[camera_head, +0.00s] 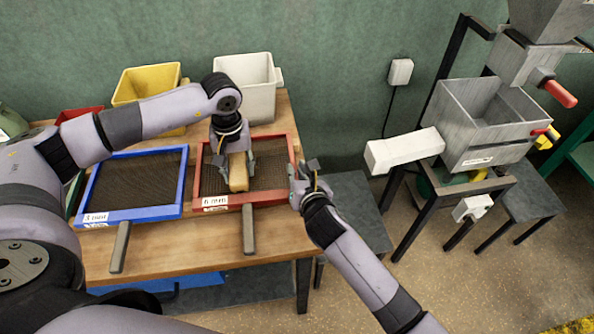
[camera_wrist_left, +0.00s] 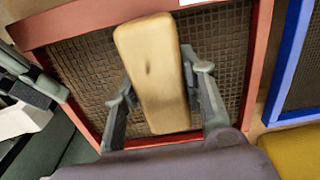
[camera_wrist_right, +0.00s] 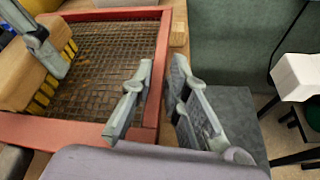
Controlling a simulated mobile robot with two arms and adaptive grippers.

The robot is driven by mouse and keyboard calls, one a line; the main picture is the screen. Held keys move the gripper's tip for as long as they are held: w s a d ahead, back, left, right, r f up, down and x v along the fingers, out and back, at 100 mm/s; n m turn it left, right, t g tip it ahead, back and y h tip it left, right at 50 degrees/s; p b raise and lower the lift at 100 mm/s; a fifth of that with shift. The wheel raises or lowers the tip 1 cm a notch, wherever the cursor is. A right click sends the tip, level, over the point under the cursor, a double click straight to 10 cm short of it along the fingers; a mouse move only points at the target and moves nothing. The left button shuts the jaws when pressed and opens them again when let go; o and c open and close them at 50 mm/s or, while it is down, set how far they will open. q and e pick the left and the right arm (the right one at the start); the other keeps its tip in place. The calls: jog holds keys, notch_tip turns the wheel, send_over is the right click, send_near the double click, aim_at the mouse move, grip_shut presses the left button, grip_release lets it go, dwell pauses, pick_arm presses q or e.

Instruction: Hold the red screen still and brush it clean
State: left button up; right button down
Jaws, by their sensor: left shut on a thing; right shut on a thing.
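The red screen (camera_head: 262,198), a red frame with wire mesh and a label reading 6 mm, lies on the wooden table with its handle toward the front. My left gripper (camera_head: 237,166) is shut on a wooden brush (camera_head: 239,181) over the mesh. In the right wrist view the brush (camera_wrist_right: 28,72) shows yellow bristles pointing down at the mesh; whether they touch it is unclear. My right gripper (camera_head: 302,175) is shut on the right rim of the red screen, with one finger inside and one outside in the right wrist view (camera_wrist_right: 160,105).
A blue-framed screen (camera_head: 135,214) lies just left of the red one. A yellow bin (camera_head: 148,82) and a white bin (camera_head: 247,80) stand at the back of the table (camera_head: 190,250). A grey machine (camera_head: 480,125) on a stand is at the right.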

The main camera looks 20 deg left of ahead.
aim_at(254, 177)
pick_arm(q)
jog(key=shift+w+d+f, duration=0.1)
jog(key=shift+w+d, duration=0.35)
jog(key=shift+d, duration=0.35)
jog(key=shift+w+d, duration=0.4)
jog(key=shift+d, duration=0.35)
